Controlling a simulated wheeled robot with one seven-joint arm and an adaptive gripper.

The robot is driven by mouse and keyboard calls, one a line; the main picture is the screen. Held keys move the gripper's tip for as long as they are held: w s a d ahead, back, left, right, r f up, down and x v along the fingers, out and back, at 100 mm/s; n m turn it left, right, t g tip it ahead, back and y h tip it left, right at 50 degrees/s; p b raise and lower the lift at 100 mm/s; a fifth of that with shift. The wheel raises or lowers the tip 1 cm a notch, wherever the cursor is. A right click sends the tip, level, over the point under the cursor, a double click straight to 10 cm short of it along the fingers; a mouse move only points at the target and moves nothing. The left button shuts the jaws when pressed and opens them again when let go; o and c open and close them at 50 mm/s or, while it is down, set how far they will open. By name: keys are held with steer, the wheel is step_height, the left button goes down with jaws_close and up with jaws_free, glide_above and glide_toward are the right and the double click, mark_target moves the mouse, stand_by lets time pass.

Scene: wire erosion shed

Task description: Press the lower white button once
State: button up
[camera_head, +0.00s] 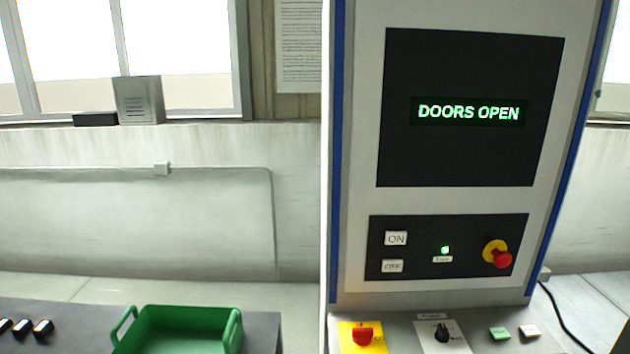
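A tall grey machine cabinet (360,120) with blue edges stands at the right. Its lower black panel (470,232) carries two white rectangular buttons at the left, one above the other. The upper white button (396,238) reads ON. The lower white button (392,266) has a blurred label that looks like OFF. On the sloped console below are a green button (499,333) and another whitish button (529,331). My gripper does not show in this view.
The screen (470,112) reads DOORS OPEN. A green lamp (445,250) is lit beside a red emergency stop (500,258) on a yellow base. A red switch (362,336) and a black knob (442,332) sit on the console. A green crate (190,312) stands left.

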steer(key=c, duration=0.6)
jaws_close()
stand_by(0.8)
